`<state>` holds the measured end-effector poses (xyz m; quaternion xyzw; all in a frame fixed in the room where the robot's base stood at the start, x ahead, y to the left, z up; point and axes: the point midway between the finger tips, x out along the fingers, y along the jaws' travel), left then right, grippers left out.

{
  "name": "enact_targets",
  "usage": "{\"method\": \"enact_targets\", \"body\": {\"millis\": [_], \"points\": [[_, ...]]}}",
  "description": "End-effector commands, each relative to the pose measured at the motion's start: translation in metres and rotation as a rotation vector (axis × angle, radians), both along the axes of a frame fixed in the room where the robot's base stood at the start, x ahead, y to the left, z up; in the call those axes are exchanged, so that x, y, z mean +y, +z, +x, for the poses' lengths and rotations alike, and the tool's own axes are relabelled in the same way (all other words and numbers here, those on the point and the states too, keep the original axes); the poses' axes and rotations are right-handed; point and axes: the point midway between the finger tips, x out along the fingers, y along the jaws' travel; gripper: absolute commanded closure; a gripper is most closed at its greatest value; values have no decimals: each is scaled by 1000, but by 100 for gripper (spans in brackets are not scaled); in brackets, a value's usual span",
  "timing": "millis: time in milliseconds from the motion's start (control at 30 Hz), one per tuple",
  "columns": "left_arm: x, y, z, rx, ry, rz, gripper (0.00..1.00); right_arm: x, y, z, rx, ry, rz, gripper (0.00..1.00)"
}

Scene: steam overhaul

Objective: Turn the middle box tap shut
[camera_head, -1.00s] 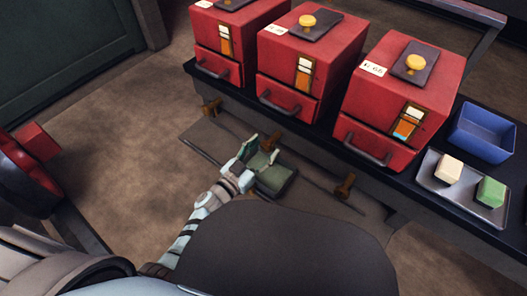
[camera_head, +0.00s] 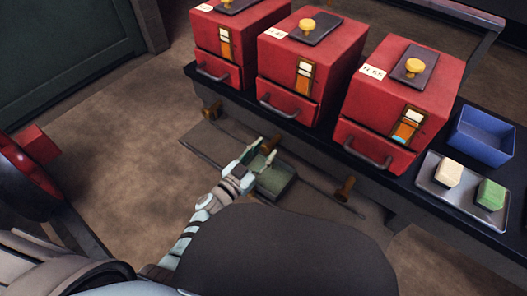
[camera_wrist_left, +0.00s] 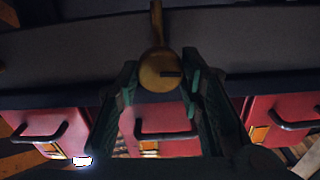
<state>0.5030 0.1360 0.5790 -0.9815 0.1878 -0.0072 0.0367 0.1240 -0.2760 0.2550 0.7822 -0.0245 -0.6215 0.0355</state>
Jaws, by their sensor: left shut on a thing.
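The middle red box (camera_head: 305,72) stands on a dark bench, with its brass tap (camera_head: 268,146) below it at the bench's front. My left gripper (camera_head: 263,154) is at this tap, its two green fingers shut on it. In the left wrist view, the round brass tap (camera_wrist_left: 158,72) sits between the fingers, with a dark slot on its face and a narrow stem running upward. The fingers partly hide the tap in the head view. My right gripper is in neither view.
Brass taps also sit under the left box (camera_head: 212,108) and the right box (camera_head: 346,187), along a thin pipe. A blue bin (camera_head: 483,137) and a metal tray (camera_head: 461,211) with a cream block and a green block are on the right. Open floor lies at left.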

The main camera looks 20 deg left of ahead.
Motion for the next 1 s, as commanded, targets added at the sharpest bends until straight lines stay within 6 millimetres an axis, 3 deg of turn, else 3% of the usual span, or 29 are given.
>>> {"method": "enact_targets", "body": {"millis": [633, 1000], "points": [[-2, -2, -1, -198, 0, 503, 94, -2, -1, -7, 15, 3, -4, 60], [-3, -4, -2, -327, -1, 829, 94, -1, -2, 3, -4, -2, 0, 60]]}}
